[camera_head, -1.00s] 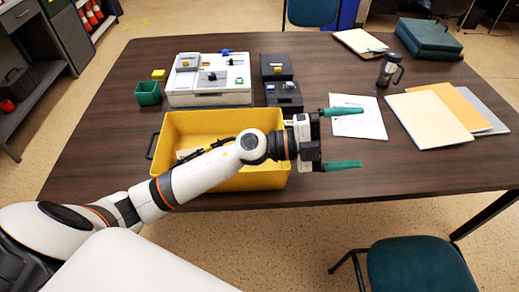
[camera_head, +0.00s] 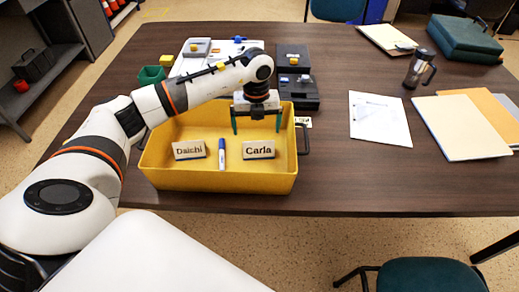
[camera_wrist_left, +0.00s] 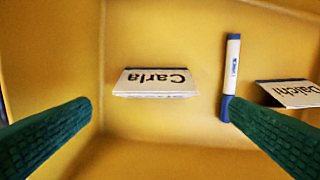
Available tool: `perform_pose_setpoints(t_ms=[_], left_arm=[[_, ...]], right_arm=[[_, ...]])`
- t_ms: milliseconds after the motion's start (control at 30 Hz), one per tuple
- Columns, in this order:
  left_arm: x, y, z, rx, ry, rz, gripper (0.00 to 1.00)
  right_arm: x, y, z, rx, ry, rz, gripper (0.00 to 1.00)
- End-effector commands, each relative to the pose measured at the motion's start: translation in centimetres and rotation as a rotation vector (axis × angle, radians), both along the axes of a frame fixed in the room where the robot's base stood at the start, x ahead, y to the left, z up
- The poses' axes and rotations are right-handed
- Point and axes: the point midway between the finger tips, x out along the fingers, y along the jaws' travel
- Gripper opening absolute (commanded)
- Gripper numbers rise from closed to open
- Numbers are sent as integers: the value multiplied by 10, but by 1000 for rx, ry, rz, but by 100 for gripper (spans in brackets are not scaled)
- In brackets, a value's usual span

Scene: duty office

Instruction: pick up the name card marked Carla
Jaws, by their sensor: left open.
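The Carla name card (camera_head: 258,150) stands in the right part of the yellow tub (camera_head: 218,182). In the left wrist view the Carla card (camera_wrist_left: 156,82) appears upside down, between and beyond the fingertips. My left gripper (camera_head: 257,123) points down over the tub, behind and above the card. Its green fingers are open and empty, and they also show in the left wrist view (camera_wrist_left: 158,108). The Daichi name card (camera_head: 189,149) stands in the left part of the tub. A blue and white marker (camera_head: 222,154) lies between the two cards. My right gripper is not in view.
Paper (camera_head: 379,118), folders (camera_head: 460,127) and a mug (camera_head: 419,68) lie to the right.

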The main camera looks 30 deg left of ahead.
Motion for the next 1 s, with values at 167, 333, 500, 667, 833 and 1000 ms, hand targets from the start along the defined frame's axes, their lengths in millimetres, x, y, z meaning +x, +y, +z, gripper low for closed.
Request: perform_pose_setpoints(t_ms=[167,333,500,667,833,1000], left_arm=[[0,-1,-29,-2,3,-2,100],[0,-1,-40,-2,0,-3,100],[0,-5,-62,-4,3,-3,100],[1,-6,-84,-4,0,-4,100],[1,-5,-91,-3,-1,-3,100],[1,-5,-91,-3,-1,-4,97]], right_arm=[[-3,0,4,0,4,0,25],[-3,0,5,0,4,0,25],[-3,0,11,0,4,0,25],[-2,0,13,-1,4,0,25],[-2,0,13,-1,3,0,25],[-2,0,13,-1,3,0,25]])
